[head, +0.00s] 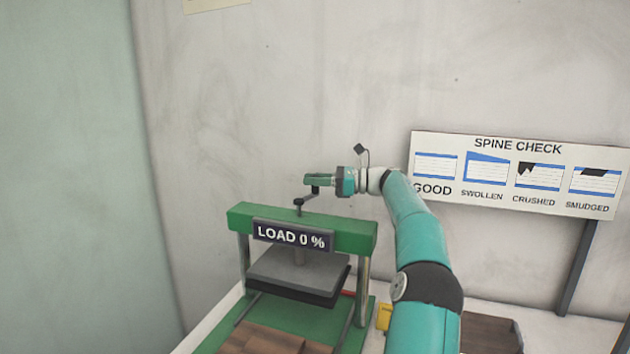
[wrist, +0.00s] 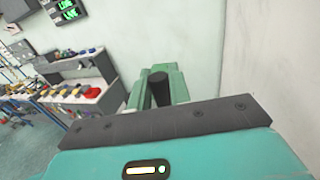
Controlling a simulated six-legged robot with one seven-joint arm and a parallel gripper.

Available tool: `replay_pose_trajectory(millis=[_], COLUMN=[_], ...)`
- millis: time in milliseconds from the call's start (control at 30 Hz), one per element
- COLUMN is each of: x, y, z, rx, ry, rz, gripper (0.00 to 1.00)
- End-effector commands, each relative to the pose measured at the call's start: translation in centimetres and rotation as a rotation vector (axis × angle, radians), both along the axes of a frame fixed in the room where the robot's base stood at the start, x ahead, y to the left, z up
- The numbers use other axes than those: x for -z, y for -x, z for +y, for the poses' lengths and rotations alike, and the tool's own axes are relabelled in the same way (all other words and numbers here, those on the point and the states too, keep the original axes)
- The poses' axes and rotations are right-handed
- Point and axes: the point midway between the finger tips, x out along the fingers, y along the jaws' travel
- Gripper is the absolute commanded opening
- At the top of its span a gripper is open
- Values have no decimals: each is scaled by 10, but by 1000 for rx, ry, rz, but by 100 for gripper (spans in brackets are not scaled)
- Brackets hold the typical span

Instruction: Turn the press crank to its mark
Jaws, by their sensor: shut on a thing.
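The green press (head: 340,236) stands on a white surface against the wall. Its front sign (head: 291,235) reads "LOAD 0 %". A dark crank (head: 299,203) rises from the top of the press. My gripper (head: 318,181) reaches in from the right and is shut on the crank's handle. In the wrist view the dark round handle (wrist: 159,88) stands between the two green fingers of my gripper (wrist: 157,85). The grey press plate (head: 298,273) hangs under the crossbeam. I cannot make out the crank's mark.
A "SPINE CHECK" board (head: 518,175) stands on posts at the right. A small yellow thing (head: 384,316) lies right of the press. Brown boards (head: 262,340) lie at the front of the press base. The wall is close behind. A grey workbench (wrist: 90,92) shows in the wrist view.

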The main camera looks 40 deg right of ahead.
Motion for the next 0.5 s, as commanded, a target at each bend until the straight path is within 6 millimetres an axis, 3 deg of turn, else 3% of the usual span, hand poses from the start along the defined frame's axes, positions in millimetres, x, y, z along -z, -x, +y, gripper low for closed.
replay_pose_trajectory(millis=[500], x=[-5], y=[1], z=[0], rx=[-117], ry=[4], rz=[-10], gripper=[0])
